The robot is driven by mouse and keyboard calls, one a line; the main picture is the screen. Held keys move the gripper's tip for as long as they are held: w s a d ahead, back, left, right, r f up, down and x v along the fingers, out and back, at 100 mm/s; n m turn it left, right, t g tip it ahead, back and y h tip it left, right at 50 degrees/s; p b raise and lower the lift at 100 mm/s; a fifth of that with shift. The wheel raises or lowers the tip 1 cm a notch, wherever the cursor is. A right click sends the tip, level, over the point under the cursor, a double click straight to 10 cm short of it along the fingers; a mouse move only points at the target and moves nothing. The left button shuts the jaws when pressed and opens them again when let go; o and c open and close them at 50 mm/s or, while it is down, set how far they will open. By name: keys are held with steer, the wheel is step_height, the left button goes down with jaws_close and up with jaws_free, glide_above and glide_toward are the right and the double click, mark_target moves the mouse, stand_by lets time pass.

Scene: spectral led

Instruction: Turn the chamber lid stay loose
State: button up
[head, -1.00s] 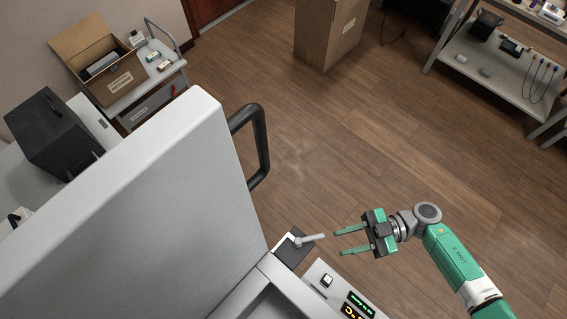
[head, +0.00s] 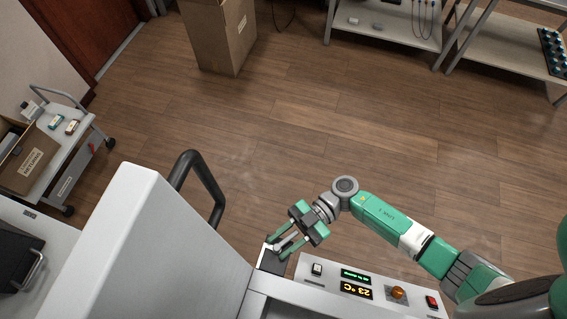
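The chamber (head: 257,298) stands at the lower left with its large pale lid (head: 130,235) raised and a dark handle (head: 205,185) on the lid's edge. The lid stay is a small grey lever (head: 287,243) on a dark plate (head: 270,262) at the chamber's front corner. My gripper (head: 277,248) is at the stay, its two green fingers spread, one on each side of the lever. The fingers partly cover the lever, and I cannot tell whether they touch it.
A control panel (head: 330,271) with displays, an orange knob (head: 397,292) and a red switch (head: 432,301) lies right of the stay, below my arm. A cart (head: 75,150) stands at left. A cardboard box (head: 220,40) and shelves (head: 385,35) stand at the back. The floor between is clear.

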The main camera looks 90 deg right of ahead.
jaws_close()
